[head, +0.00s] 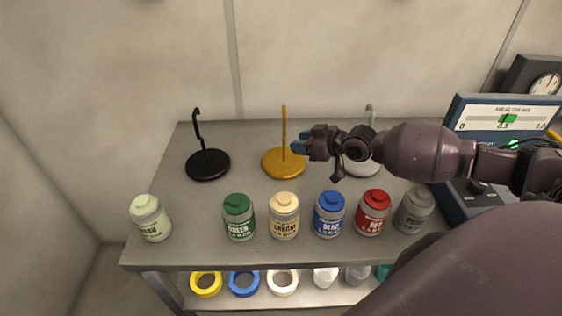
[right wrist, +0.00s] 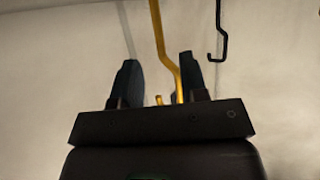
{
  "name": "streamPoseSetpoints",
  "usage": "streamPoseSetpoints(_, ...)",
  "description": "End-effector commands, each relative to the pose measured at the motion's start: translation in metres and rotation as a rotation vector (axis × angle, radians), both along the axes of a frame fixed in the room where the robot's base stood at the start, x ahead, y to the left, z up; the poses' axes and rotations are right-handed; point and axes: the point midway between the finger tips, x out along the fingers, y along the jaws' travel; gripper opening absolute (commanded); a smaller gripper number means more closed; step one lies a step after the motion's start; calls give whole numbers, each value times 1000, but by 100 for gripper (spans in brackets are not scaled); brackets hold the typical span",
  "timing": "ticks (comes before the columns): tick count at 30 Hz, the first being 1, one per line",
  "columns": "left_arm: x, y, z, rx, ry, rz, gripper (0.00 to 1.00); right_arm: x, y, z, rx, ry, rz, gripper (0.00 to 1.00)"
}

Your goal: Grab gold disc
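The gold disc (head: 284,163) lies on the grey tabletop, with a thin upright gold rod (head: 284,125) rising from it. My right gripper (head: 297,140) is at the height of the rod, just to its right in the head view. In the right wrist view the gripper (right wrist: 157,82) has its two dark fingers apart, and the gold rod (right wrist: 164,50) shows between them. I cannot tell whether either finger touches the rod. My left gripper is not in view.
A black disc with a hooked rod (head: 208,164) stands left and a pale one (head: 362,166) right, partly behind my arm. Several jars, including green (head: 238,217) and cream (head: 284,216), line the front edge. A meter (head: 505,120) stands at right.

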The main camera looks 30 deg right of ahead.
Motion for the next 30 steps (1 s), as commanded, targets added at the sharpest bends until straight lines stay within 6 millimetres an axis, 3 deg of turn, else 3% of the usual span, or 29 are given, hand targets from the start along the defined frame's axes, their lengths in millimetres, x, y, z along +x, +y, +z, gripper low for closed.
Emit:
streamPoseSetpoints(8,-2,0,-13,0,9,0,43,16,7,-9,0,1,0,40)
streamPoseSetpoints(17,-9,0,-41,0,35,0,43,46,22,-28,1,1,1,40)
streamPoseSetpoints(27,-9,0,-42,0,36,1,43,53,24,-27,0,0,-1,40)
streamPoseSetpoints(30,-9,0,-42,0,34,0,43,53,24,-27,0,0,0,28)
